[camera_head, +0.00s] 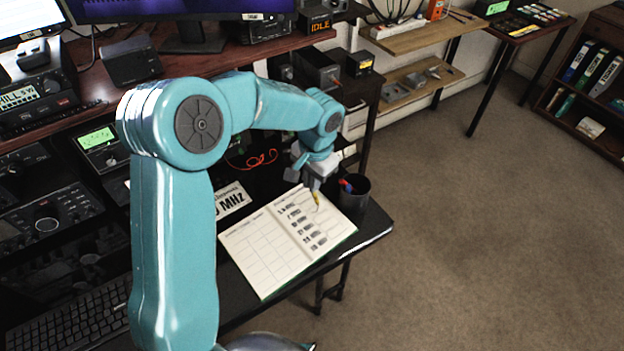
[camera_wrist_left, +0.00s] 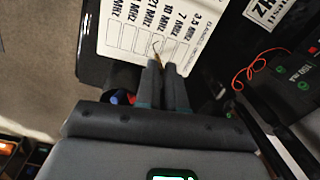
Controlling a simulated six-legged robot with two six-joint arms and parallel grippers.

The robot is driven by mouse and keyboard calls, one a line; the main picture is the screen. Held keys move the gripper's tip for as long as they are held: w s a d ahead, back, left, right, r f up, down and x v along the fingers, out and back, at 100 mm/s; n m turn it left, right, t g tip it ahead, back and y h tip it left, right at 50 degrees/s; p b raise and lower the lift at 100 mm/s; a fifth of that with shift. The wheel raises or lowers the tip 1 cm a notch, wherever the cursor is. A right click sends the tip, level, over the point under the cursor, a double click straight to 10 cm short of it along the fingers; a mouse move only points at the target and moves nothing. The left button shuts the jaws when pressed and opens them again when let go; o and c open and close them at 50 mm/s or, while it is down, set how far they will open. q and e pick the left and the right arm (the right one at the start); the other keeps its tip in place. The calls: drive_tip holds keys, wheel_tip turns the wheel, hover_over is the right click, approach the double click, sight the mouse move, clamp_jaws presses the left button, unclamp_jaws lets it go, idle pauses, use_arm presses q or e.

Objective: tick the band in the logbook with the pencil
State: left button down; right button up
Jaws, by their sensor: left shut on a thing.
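The open logbook (camera_head: 266,262) lies on the black desk, with a list of bands printed on its right page. The same page (camera_wrist_left: 120,12) shows in the left wrist view, with lines such as 3.5, 7 and 10 MHz beside a column of boxes. My left gripper (camera_head: 314,186) is over the top right of that page. It is shut on the yellow pencil (camera_head: 316,199), which points down at the page. In the left wrist view the pencil (camera_wrist_left: 157,50) shows just past the fingertips (camera_wrist_left: 165,68). I cannot tell whether its tip touches the paper. My right gripper is not in view.
A dark pen cup (camera_head: 353,196) with red and blue items stands right of the logbook, close to my left gripper. A MHz sign (camera_head: 232,200) and a red cable (camera_head: 252,160) lie behind. The desk's front edge (camera_head: 372,236) is near.

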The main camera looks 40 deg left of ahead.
use_arm(q)
drive_tip(key=shift+r+p, duration=2.15)
drive_tip(key=shift+r, duration=0.9)
drive_tip(key=shift+f, duration=0.1)
